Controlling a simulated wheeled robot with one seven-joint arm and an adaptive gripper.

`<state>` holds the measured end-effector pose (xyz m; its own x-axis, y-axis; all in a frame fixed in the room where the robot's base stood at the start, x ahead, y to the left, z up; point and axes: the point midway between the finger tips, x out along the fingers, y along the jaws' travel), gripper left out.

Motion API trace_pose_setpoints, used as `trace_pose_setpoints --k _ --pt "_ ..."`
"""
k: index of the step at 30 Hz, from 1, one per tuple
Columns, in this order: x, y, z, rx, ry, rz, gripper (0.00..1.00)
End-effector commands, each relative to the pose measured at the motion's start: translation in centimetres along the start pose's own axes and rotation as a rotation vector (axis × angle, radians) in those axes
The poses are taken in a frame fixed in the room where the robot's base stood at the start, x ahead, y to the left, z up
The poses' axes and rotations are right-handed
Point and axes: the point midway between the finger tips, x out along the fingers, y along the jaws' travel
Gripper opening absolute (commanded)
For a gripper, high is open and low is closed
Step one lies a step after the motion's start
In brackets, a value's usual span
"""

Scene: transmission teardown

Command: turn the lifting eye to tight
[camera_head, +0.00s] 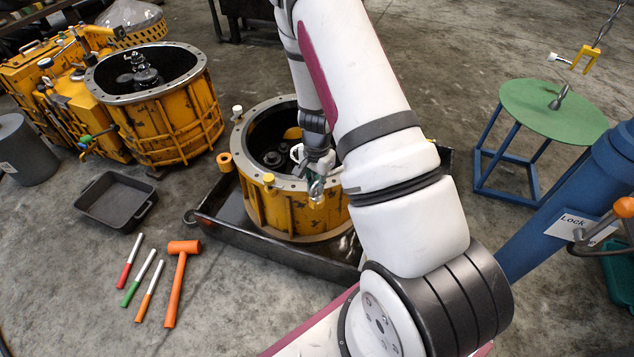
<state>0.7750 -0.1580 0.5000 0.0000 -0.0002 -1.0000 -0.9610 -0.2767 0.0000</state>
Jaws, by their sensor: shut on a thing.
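The yellow round housing (268,209) stands in a black tray, with a grey bolted flange on top. My gripper (316,186) is over the near right part of this flange, pointing down. It is shut on a small metallic piece, which I take to be the lifting eye (317,192). The fingers and the small size hide most of it, so I cannot tell its thread or how it seats on the flange. An orange ring-shaped piece (224,161), a yellow cap (268,180) and a white cap (237,111) show at the flange's edge.
The black tray (222,232) surrounds the housing. A second yellow housing (172,122) stands at left. An empty dark bin (115,201), an orange mallet (180,280) and several markers (143,278) lie on the floor. A green-topped stand (550,112) and blue column (565,200) are at right.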

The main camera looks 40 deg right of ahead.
Motion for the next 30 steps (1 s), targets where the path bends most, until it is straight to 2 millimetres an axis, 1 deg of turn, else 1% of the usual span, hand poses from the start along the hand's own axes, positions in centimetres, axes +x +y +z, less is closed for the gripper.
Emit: trace_pose_setpoints --k 9,18,24,30 --pt "-0.10 0.10 0.00 0.301 0.001 0.001 0.00" --pt "-0.07 0.12 0.05 0.547 0.000 0.001 0.00" --pt "-0.08 0.09 0.03 0.662 0.001 0.000 0.00" --pt "-0.03 0.11 0.02 0.730 0.000 0.000 0.00"
